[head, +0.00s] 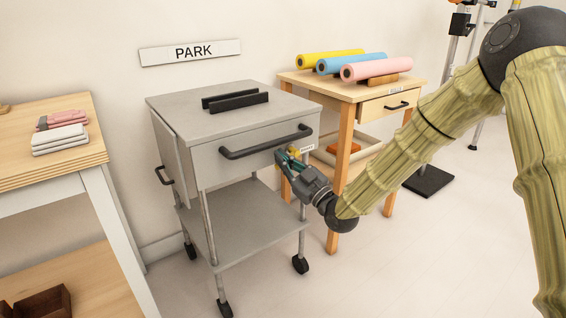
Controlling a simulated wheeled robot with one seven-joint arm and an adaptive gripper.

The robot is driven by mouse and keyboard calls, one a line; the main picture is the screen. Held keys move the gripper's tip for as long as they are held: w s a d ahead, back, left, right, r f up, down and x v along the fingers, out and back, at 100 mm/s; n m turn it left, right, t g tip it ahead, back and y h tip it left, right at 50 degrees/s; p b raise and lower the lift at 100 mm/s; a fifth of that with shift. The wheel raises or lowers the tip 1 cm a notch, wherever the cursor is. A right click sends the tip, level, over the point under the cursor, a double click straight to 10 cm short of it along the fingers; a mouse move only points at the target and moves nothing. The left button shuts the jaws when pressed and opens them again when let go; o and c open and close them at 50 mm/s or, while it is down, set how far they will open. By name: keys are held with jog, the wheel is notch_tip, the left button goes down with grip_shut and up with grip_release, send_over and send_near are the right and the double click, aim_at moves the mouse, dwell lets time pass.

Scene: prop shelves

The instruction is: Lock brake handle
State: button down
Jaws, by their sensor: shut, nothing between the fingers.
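A grey wheeled cart (230,125) stands against the wall under a PARK sign (190,52). A long black bar handle (266,143) runs across its front. A small yellow part (295,152), which may be the brake handle, shows at the cart's front right corner, beside a small white label (307,149) too small to read surely. My gripper (282,158) is shut with nothing held, just below the right end of the bar and close to the yellow part. It covers much of that part, so its position and any contact are unclear.
A wooden table (300,78) with yellow, blue and pink rolls stands close behind the cart on the right. A wooden table (70,165) with folded cloths is at the left. A black stand base (428,181) is farther right. The floor in front is clear.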

jog(key=shift+f+n+g+y+p, duration=0.2)
jog(key=shift+f+n+g, duration=0.3)
jog(key=shift+n, duration=0.6)
jog(key=shift+f+n+g+y+p, duration=0.15)
jog(key=shift+f+n+g, duration=0.3)
jog(key=shift+n, duration=0.65)
jog(key=shift+f, duration=0.1)
